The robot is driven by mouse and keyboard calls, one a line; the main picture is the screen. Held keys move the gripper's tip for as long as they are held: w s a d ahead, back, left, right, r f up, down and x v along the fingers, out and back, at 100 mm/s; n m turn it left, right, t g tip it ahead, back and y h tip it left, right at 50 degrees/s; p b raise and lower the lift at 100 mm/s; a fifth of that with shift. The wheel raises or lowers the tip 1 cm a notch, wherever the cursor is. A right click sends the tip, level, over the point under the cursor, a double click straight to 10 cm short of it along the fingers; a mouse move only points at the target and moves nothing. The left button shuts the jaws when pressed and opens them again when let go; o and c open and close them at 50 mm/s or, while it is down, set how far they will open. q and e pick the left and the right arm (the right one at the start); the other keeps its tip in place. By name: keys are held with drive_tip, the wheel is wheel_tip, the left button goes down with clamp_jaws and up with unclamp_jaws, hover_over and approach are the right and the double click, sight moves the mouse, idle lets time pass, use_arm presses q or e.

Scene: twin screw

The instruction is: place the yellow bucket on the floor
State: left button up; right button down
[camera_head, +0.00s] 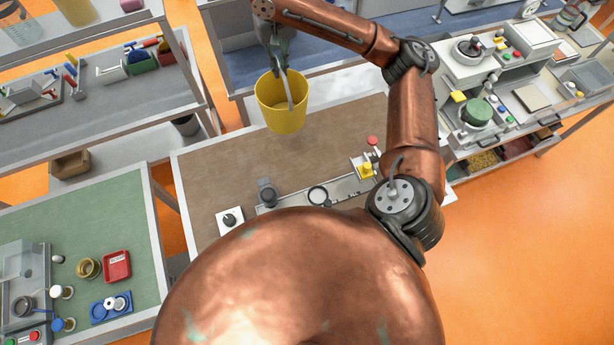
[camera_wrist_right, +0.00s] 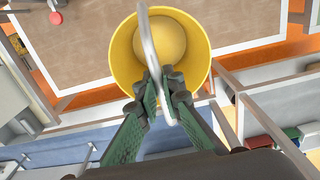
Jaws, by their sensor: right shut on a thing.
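The yellow bucket (camera_head: 281,108) hangs upright from its pale handle in the head view, over the far edge of the brown-topped table. My right gripper (camera_head: 285,70) is above it, shut on the handle. In the right wrist view the bucket (camera_wrist_right: 199,42) shows from above, with a rounded yellow inside. The handle runs between the fingers of the right gripper (camera_wrist_right: 162,92) there. The orange floor (camera_head: 520,235) is open at the right of the head view. My left gripper is not in view.
The brown table (camera_head: 215,165) carries a device strip (camera_head: 335,190) with a red and a yellow knob. A green-topped table (camera_head: 90,205) and grey shelves (camera_head: 110,115) stand left. A bench with machines (camera_head: 490,75) stands right.

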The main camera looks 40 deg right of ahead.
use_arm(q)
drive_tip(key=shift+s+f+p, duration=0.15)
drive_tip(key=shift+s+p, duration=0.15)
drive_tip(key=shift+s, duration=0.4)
use_arm(e)
drive_tip(key=s+a+f, duration=0.1)
drive_tip(key=s+f, duration=1.2)
drive_tip(key=f, duration=0.3)
drive_tip(key=shift+s+a+f, duration=0.2)
drive_tip(key=c, duration=2.1)
unclamp_jaws()
drive_tip(key=shift+f, duration=0.1)
